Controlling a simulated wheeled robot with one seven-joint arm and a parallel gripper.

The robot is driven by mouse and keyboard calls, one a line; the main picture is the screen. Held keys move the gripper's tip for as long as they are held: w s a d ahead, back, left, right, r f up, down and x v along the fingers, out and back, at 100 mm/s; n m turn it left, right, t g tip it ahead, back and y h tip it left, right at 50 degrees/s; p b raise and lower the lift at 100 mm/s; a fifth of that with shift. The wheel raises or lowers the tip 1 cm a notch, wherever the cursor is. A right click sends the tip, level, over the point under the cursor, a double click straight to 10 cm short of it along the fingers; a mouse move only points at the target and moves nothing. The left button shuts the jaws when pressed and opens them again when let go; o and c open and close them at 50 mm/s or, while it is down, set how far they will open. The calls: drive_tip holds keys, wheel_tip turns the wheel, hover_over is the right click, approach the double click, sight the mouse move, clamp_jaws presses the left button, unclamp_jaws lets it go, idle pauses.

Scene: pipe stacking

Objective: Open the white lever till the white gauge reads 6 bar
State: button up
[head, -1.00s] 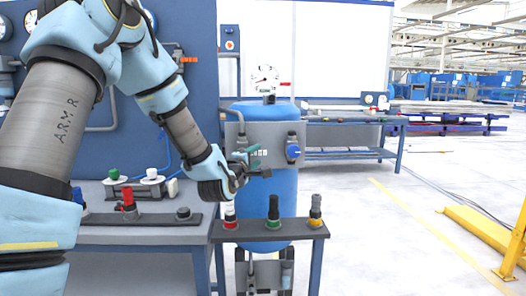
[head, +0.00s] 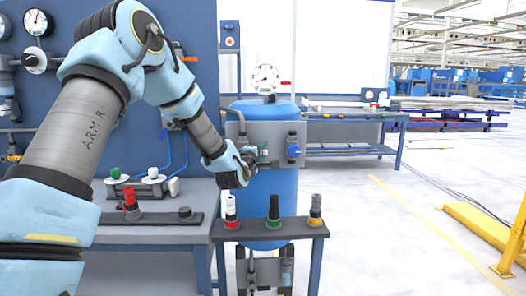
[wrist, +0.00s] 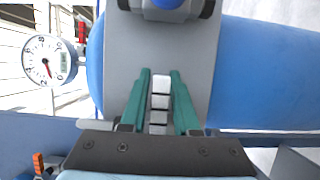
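The white lever (wrist: 160,92) shows in the wrist view as a pale segmented bar on the grey panel (wrist: 190,50). The green fingers of my gripper (wrist: 160,82) stand on both sides of it, very close to its edges; whether they press on it is unclear. In the head view my gripper (head: 253,157) is at the panel's left part and hides most of the lever. The white gauge (head: 265,78) stands above the blue tank (head: 270,195).
A blue-handled valve (head: 293,149) sits right of my gripper on the same panel. Below, a stand (head: 285,231) carries red, green and yellow-marked fittings. A workbench (head: 150,235) with a blue back board is on the left.

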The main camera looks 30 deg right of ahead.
clamp_jaws()
idle(1.0)
